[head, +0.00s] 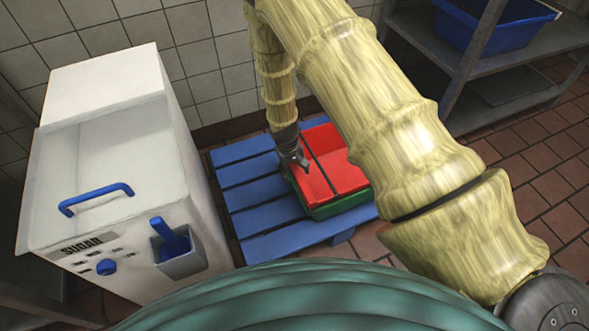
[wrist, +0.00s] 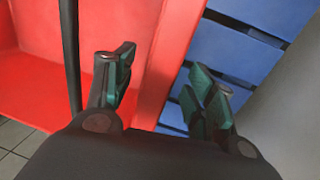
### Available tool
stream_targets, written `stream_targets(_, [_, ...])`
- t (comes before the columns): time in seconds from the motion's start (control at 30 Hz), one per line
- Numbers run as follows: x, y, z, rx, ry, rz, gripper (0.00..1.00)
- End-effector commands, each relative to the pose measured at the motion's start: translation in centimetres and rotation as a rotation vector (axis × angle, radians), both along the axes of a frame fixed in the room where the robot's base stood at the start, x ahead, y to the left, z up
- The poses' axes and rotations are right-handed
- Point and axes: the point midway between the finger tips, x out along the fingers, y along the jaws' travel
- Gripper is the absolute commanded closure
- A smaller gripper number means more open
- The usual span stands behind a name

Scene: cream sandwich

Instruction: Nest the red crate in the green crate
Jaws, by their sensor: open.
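The red crate (head: 345,174) sits in the green crate (head: 345,206) on a blue pallet in the head view. The green crate shows as a low band along the near side; the rest is hidden, and I cannot tell how deep the red crate sits. A dark bar crosses the red crate. My gripper (head: 301,162) is at the red crate's left part. In the wrist view my gripper (wrist: 160,72) is open, one finger over the red crate's inside (wrist: 35,85) and the other over the pallet side, with a red wall between them. Contact is unclear.
The blue pallet (head: 250,196) has bare slats left of the crates. A white sugar bin (head: 110,160) with blue handles stands at the left. A metal shelf (head: 505,70) holding a blue tub (head: 495,25) is at the right. A tiled wall closes the back.

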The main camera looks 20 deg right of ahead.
Motion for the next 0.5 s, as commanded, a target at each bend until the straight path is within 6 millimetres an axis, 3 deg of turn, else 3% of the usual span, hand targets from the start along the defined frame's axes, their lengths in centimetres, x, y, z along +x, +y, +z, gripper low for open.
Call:
stream_targets(0.17, [0.1, 0.2, 1.3, 0.000, -0.003, 0.000, 0.45])
stream_targets(0.5, [0.1, 0.9, 6.4, -0.001, -0.004, 0.001, 0.45])
